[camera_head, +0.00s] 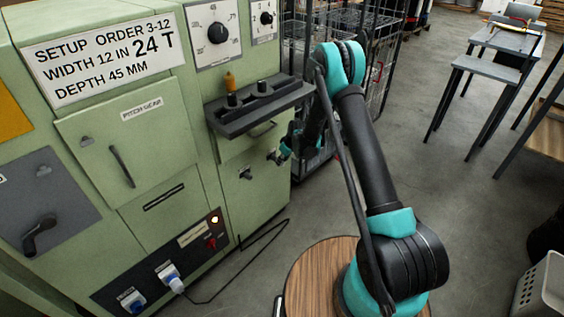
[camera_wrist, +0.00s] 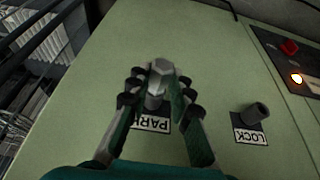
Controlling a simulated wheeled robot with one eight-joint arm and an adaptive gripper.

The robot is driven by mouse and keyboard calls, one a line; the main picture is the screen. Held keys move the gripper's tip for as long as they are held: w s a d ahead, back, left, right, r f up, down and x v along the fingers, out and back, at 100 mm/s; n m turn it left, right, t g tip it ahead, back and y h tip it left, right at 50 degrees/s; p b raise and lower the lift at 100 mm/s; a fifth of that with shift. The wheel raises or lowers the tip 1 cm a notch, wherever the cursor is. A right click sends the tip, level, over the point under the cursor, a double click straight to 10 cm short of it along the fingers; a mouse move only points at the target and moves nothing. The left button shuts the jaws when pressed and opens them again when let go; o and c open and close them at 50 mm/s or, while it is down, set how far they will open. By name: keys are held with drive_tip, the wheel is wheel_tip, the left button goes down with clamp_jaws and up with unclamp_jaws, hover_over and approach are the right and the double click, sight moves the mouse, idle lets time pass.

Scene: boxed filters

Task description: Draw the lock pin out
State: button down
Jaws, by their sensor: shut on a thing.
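In the wrist view, a grey metal pin (camera_wrist: 160,72) with a faceted head stands out over the PARK label (camera_wrist: 152,124) on the green cabinet face. My gripper (camera_wrist: 158,88) has its fingers on both sides of this pin and is shut on it. How deep the pin sits at PARK is hidden by the fingers. A short dark grey cylinder (camera_wrist: 256,112) sticks out by the LOCK label (camera_wrist: 250,135), apart from the gripper. In the head view, my gripper (camera_head: 281,155) is low at the cabinet's right part, and the LOCK fitting (camera_head: 246,173) shows to its left.
A dark shelf (camera_head: 260,107) juts out above my gripper. The green cabinet (camera_head: 140,215) fills the left, with a lit switch panel (camera_head: 197,245) low down. A black cable (camera_head: 245,262) lies on the floor. A wire cage (camera_head: 375,70) stands behind my arm.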

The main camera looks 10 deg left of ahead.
drive_tip(key=shift+s+d, duration=0.4)
drive_tip(key=shift+d, duration=0.15)
drive_tip(key=shift+s+d, duration=0.2)
drive_tip(key=shift+d, duration=0.05)
drive_tip(key=shift+s+d, duration=0.2)
drive_tip(key=shift+d, duration=0.1)
drive_tip(key=shift+s+d, duration=0.25)
drive_tip(key=shift+s+d, duration=0.95)
drive_tip(key=shift+d, duration=0.25)
drive_tip(key=shift+d, duration=0.15)
idle(0.4)
